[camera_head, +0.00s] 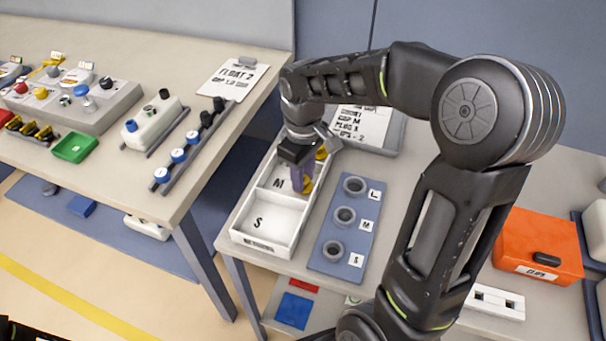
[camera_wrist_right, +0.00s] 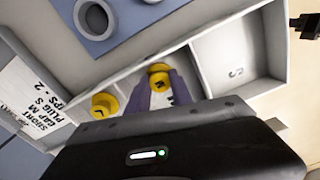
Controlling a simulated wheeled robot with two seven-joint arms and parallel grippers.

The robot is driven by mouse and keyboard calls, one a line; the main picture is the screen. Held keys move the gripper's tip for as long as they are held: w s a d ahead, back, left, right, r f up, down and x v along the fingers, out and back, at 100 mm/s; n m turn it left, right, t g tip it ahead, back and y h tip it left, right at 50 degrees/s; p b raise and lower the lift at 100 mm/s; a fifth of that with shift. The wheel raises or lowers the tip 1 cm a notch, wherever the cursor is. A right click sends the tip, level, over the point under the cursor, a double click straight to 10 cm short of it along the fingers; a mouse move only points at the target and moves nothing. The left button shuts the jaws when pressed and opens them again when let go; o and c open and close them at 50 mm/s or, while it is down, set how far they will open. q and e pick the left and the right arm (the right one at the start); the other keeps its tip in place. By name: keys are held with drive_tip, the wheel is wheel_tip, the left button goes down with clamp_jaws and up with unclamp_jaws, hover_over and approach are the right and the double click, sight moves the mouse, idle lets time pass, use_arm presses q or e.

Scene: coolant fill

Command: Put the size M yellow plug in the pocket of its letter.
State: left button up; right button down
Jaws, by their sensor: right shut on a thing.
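My right gripper (camera_head: 300,184) is shut on a yellow plug (camera_head: 308,185) over the pocket marked M of the white tray (camera_head: 236,238). In the right wrist view, this plug (camera_wrist_right: 160,82) sits between the purple fingers, and its letter is hard to read. I cannot tell whether it touches the pocket floor. Another yellow plug (camera_head: 321,153) is in the far pocket; it also shows in the right wrist view (camera_wrist_right: 103,105). The near pocket, marked S (camera_head: 258,222), is empty. A dark part at the lower left of the head view may be my left arm.
A blue board (camera_head: 326,254) with several grey rings marked L, M and S lies right of the tray. A printed card (camera_head: 362,125) stands behind. An orange box (camera_head: 538,245) is at the right. Another table (camera_head: 110,175) with fittings is at the left.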

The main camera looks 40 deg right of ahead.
drive_tip(key=c, duration=1.1)
unclamp_jaws()
drive_tip(key=shift+r, duration=0.1)
wheel_tip(320, 180, up, 12)
drive_tip(key=shift+r+p, duration=0.1)
drive_tip(key=shift+p, duration=0.2)
